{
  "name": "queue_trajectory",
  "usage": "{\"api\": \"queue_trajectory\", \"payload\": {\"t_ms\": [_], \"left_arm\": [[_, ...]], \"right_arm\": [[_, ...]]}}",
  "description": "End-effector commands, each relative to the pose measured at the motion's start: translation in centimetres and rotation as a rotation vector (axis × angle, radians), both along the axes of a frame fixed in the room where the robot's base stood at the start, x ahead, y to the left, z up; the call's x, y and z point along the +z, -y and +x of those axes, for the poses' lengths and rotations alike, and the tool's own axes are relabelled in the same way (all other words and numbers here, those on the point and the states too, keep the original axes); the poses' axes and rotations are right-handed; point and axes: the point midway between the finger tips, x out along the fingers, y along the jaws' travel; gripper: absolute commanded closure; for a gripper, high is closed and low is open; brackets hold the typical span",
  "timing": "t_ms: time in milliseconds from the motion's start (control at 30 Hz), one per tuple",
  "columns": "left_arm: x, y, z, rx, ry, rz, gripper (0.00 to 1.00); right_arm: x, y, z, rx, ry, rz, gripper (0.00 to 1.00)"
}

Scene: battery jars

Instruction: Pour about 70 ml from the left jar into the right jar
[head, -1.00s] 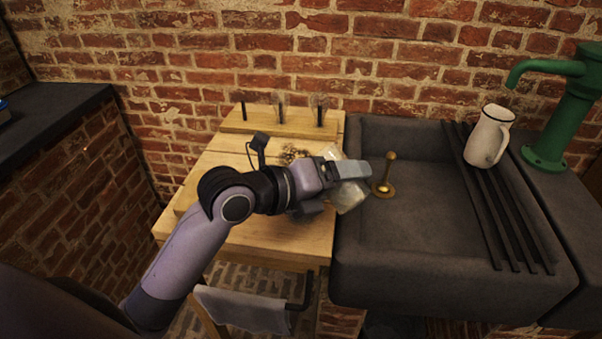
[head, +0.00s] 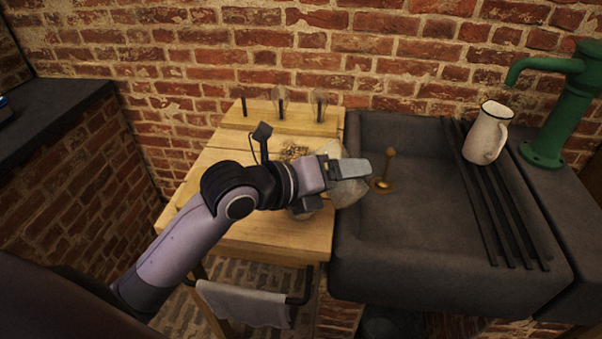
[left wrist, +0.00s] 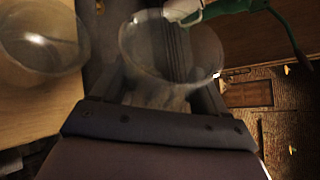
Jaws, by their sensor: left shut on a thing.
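My left gripper (head: 346,169) is shut on a clear glass jar (head: 350,192), held up by the sink's left edge, beside the wooden table. The jar looks tilted, and the gripper hides part of it. In the left wrist view the held jar (left wrist: 168,62) shows its round rim; I cannot make out a liquid level. A second clear glass jar (left wrist: 40,45) stands on wood at the left of that view, apart from the held one. In the head view my arm largely hides that area. My right gripper is not in view.
The wooden table (head: 285,242) has a back rack with upturned glasses (head: 319,103) on pegs. A dark stone sink (head: 425,225) adjoins it, with a brass plug handle (head: 386,172). A white jug (head: 487,135) stands on slats near a green pump (head: 560,110). A cloth (head: 243,304) hangs in front.

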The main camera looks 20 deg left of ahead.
Motion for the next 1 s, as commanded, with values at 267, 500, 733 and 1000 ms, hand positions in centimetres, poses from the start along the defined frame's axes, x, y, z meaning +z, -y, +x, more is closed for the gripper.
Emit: {"api": "queue_trajectory", "payload": {"t_ms": [267,500,733,1000], "left_arm": [[0.08,0.01,0.00,0.000,0.002,-0.001,0.67],[0.08,0.01,0.00,0.000,0.002,-0.001,0.67],[0.10,0.02,0.01,0.000,0.002,-0.001,0.67],[0.15,-0.03,0.01,-0.001,0.025,0.062,0.67]], "right_arm": [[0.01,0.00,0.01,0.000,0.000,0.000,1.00],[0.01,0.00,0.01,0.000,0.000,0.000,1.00],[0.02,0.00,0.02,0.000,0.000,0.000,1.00],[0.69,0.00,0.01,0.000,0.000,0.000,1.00]]}}
